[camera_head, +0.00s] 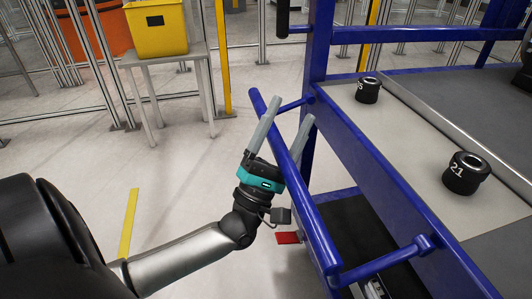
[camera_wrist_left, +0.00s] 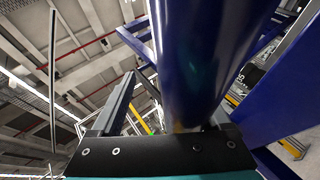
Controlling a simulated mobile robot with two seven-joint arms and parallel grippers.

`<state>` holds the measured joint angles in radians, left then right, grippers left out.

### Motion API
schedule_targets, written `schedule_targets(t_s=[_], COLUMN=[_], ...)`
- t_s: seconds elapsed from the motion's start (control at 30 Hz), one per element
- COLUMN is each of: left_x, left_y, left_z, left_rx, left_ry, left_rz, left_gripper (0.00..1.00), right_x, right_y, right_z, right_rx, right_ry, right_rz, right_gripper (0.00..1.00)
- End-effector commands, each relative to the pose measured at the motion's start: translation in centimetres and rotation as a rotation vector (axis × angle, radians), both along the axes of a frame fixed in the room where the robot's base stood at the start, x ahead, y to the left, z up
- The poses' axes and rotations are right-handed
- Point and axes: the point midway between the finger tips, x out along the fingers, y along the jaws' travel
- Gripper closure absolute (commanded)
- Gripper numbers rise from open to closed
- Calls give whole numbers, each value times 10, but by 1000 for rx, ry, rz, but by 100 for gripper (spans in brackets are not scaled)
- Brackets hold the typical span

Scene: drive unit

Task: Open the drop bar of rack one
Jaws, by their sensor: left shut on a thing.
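The drop bar (camera_head: 315,222) is a long blue tube on the near left side of the blue rack (camera_head: 380,180). Two short blue side arms join it to the rack frame, and it stands out a little from the shelf edge. My left gripper (camera_head: 285,127) has one grey finger on each side of the bar near its far end and is shut on it. In the left wrist view the bar (camera_wrist_left: 205,55) fills the middle between the fingers and hides most of the right finger. My right gripper is not in view.
Two black cylindrical parts, one marked 21 (camera_head: 466,173) and another (camera_head: 368,90), stand on the rack's shelf (camera_head: 400,125). A yellow bin (camera_head: 155,30) sits on a grey stand at the back left. Open floor (camera_head: 175,175) lies left of the rack.

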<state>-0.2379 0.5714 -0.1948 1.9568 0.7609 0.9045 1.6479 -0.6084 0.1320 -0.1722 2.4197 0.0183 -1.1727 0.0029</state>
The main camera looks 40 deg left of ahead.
Motion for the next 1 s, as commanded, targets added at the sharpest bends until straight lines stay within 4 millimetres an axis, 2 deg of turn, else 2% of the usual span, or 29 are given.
schedule_targets(t_s=[0.03, 0.3, 0.5, 0.7, 0.93, 1.0], left_x=[-10, -54, -75, -83, -83, -83], left_y=[-1, 1, 3, 3, 3, 3], left_z=[-8, -59, -85, -93, -93, -93], left_rx=[-1, -2, -2, -3, -3, -4], left_ry=[-3, 1, 0, -4, -6, -6], left_rz=[-3, -3, -1, -2, -2, -1], left_gripper=[36, 36, 36, 36, 36, 42], right_x=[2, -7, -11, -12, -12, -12], right_y=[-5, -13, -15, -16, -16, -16], right_z=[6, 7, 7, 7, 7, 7], right_rx=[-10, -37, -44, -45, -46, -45], right_ry=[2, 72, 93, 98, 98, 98], right_rz=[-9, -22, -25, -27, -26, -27], right_gripper=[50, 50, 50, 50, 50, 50])
